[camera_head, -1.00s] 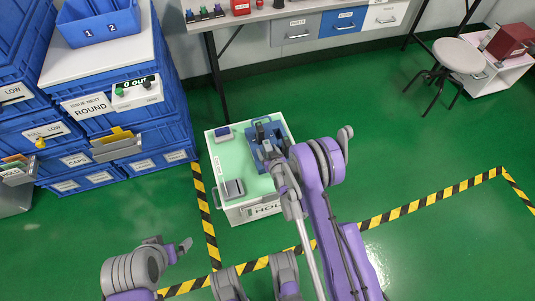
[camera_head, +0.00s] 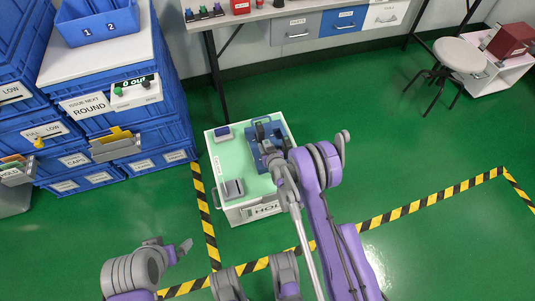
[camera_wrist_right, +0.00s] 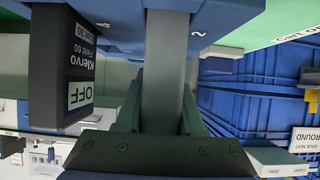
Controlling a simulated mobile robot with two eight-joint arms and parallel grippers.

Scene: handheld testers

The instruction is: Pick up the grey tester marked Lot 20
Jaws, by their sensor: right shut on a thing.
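A grey object (camera_wrist_right: 167,65), seen edge-on and probably a tester, stands between the fingers of my right gripper (camera_wrist_right: 160,105) in the right wrist view. The gripper is shut on it; no lot marking shows.
The tray is on a pale green cart top (camera_head: 220,160). A grey device (camera_head: 233,188) and a blue-and-grey one (camera_head: 223,133) also lie there. Blue drawers (camera_head: 165,135) stand to the left, a bench (camera_head: 290,12) behind. Green floor right of the cart is clear.

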